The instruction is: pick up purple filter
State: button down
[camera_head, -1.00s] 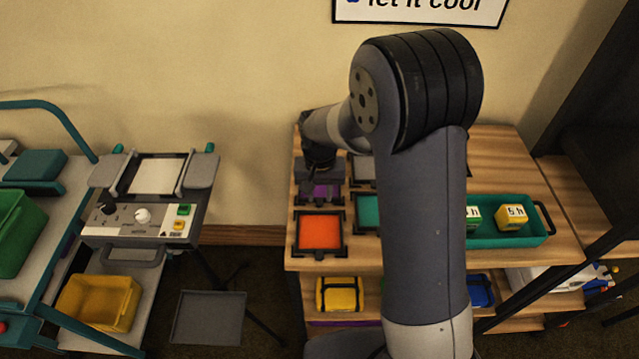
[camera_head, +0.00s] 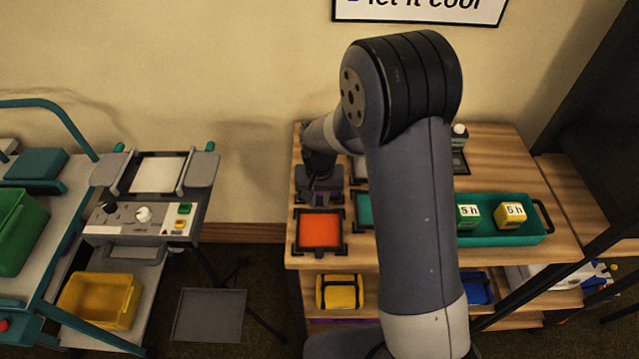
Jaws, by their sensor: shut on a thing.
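The purple filter (camera_head: 313,198) is in its dark frame at the left of the wooden table's top, behind the orange filter (camera_head: 319,231). My gripper (camera_head: 320,182) is down at the purple filter and shut on it. My gripper and wrist hide most of the filter, so only a little purple shows. I cannot tell whether the filter is clear of the table.
A teal filter (camera_head: 364,211) is partly hidden by my arm. A teal tray (camera_head: 480,240) with yellow and green blocks marked "5 h" stands at the right on the wooden table (camera_head: 500,165). A grey control panel stand (camera_head: 150,222) is at the left.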

jog(key=shift+r, duration=0.1)
notch_tip(320, 180, up, 10)
jog(key=b, duration=0.1)
dwell(0.4)
